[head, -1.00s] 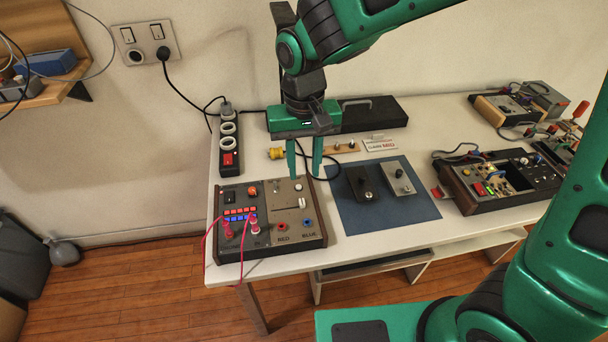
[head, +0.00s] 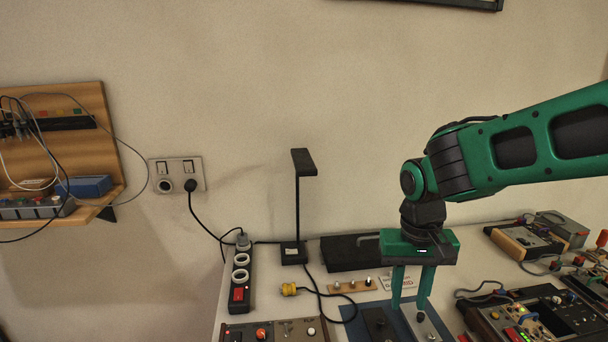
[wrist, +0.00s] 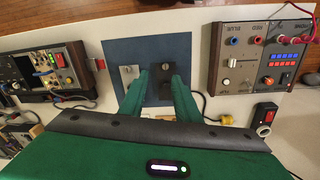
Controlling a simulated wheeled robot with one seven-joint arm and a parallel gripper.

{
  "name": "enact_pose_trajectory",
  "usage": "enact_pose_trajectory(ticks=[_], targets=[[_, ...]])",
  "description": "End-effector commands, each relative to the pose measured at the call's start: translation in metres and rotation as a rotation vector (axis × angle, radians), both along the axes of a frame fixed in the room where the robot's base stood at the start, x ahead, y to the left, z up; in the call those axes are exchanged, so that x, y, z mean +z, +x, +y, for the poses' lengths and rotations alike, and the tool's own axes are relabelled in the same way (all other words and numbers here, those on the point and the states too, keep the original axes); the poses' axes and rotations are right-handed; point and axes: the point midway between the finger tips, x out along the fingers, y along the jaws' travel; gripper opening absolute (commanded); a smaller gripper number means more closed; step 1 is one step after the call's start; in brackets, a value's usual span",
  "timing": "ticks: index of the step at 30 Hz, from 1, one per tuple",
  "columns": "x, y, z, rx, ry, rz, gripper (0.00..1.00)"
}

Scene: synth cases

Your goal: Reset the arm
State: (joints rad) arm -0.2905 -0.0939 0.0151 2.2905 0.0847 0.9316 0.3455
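My gripper (head: 409,305) is green and hangs fingers-down over the blue mat (head: 353,332). Its two fingers are apart with nothing between them, so it is open and empty. In the wrist view my gripper (wrist: 160,88) points at the same mat (wrist: 117,48), where a grey switch box (wrist: 128,72) and a black switch box (wrist: 161,72) stand. The fingers partly overlap the two boxes in that view. Whether the fingertips touch anything cannot be told, though they look raised above the mat.
A brown-sided control box (wrist: 262,58) with red leads stands beside the mat. An instrument panel (head: 535,318) is on the other side. A power strip (head: 239,280), a black lamp (head: 298,215) and a black case (head: 349,255) stand towards the wall. A shelf (head: 60,150) hangs at left.

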Motion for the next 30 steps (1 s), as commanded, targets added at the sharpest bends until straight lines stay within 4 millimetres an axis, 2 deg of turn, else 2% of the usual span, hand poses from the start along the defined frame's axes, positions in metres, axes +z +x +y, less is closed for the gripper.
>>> enact_pose_trajectory(ticks=[1, 3, 6, 9, 12, 15, 19, 30], targets=[[0.006, -0.011, -0.034, -0.057, -0.002, -0.005, 0.30], [0.011, -0.030, -0.073, -0.121, -0.003, -0.003, 0.30], [0.015, -0.063, -0.121, -0.210, 0.002, 0.001, 0.30], [0.016, -0.101, -0.157, -0.296, 0.013, 0.004, 0.30], [0.014, -0.135, -0.180, -0.362, 0.028, 0.007, 0.30], [0.011, -0.161, -0.193, -0.411, 0.043, 0.009, 0.30], [0.009, -0.179, -0.199, -0.442, 0.055, 0.010, 0.30], [0.008, -0.183, -0.200, -0.448, 0.057, 0.010, 0.30]])
